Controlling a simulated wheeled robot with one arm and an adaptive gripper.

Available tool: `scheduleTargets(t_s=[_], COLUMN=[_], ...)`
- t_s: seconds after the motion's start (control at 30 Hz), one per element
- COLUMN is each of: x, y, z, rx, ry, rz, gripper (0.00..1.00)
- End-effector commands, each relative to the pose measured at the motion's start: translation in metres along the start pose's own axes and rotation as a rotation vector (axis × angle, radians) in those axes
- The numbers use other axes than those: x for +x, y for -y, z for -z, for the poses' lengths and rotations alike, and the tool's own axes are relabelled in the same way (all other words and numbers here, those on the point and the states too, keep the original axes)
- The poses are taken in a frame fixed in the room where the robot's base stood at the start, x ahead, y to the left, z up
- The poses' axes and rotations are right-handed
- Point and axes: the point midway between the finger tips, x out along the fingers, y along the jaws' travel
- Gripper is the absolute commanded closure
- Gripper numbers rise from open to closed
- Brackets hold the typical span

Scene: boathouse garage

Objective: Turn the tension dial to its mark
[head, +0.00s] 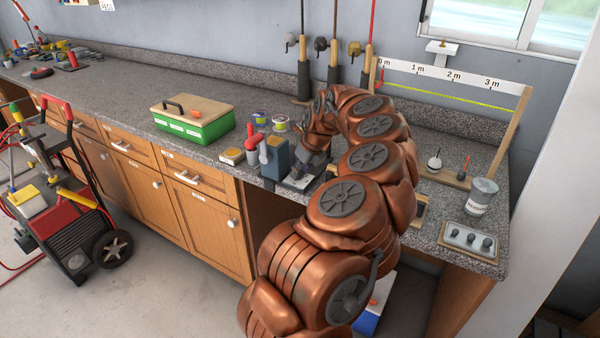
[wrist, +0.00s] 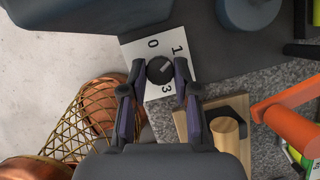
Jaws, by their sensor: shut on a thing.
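In the wrist view the tension dial (wrist: 159,70) is a small round black knob on a white plate (wrist: 134,50). The figures 0, 1 and 3 show around it; the part of the plate behind the right finger is hidden. A short pale line on the knob slants toward the upper right. My gripper (wrist: 160,78) is shut on the dial, one finger on each side. In the head view my gripper (head: 310,167) reaches down to the white plate (head: 298,183) at the counter's front, and my arm hides the dial.
In the wrist view a wooden block with a peg (wrist: 225,130) and an orange part (wrist: 290,122) lie close on the right. A green toolbox (head: 193,122) stands farther left.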

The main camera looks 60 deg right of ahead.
Motion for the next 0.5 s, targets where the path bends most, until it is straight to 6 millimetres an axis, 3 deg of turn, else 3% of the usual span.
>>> scheduleTargets(t_s=[0.5], x=[0.0027], y=[0.0033], z=[0.0017], rx=[-0.304], ry=[-0.005], rz=[-0.127], gripper=[1.0])
